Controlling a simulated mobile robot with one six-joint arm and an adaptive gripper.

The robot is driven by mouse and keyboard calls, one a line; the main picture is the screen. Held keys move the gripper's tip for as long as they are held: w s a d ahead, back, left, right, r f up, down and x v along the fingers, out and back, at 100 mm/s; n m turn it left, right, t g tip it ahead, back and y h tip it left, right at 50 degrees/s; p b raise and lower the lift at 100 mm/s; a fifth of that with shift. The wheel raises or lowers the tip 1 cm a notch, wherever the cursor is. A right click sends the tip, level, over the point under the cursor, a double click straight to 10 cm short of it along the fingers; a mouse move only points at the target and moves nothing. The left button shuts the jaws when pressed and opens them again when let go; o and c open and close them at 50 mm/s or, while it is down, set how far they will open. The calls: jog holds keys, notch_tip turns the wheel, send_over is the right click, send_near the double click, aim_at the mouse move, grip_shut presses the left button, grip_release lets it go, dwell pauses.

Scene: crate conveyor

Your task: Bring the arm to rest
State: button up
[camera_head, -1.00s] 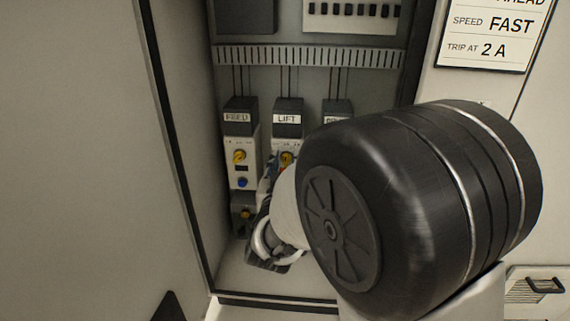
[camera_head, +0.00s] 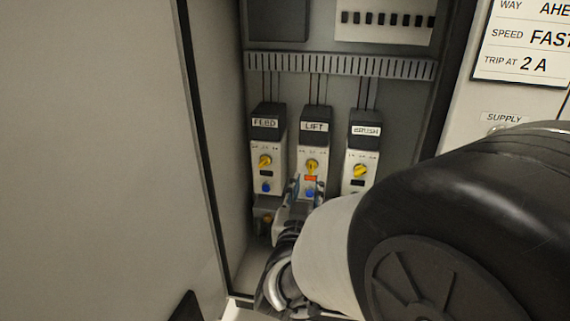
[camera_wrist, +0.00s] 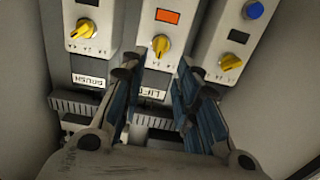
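My gripper (camera_head: 293,196) is in front of the LIFT unit (camera_head: 314,125) in the open cabinet, just below its orange window. In the wrist view my gripper (camera_wrist: 156,66) is open, with its two blue-padded fingers apart and nothing between them. The LIFT unit's yellow knob (camera_wrist: 159,46) lies just beyond the fingertips in that view. The gap between fingertips and unit is hard to judge. My dark arm joint hides the lower right of the head view.
The FEED unit (camera_head: 266,125) stands left of LIFT, and a third unit (camera_head: 364,132) stands right. A slotted duct (camera_head: 340,66) runs above them. The cabinet's left side wall (camera_head: 229,130) is close to my arm. A sign (camera_head: 527,45) hangs at upper right.

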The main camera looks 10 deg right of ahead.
jog(key=s+a+f+n+g+y, duration=0.2)
jog(key=s+a+n+g+y, duration=0.15)
jog(key=s+g+y, duration=0.5)
jog(key=s+d+f+g+h, duration=0.1)
jog(key=s+d+g, duration=0.1)
jog(key=s, duration=0.8)
jog(key=s+d+f+g+h, duration=0.2)
jog(key=s+d, duration=0.2)
jog(key=s, duration=0.6)
jog(key=shift+s, duration=0.2)
jog(key=shift+f, duration=0.1)
jog(key=shift+c, duration=0.3)
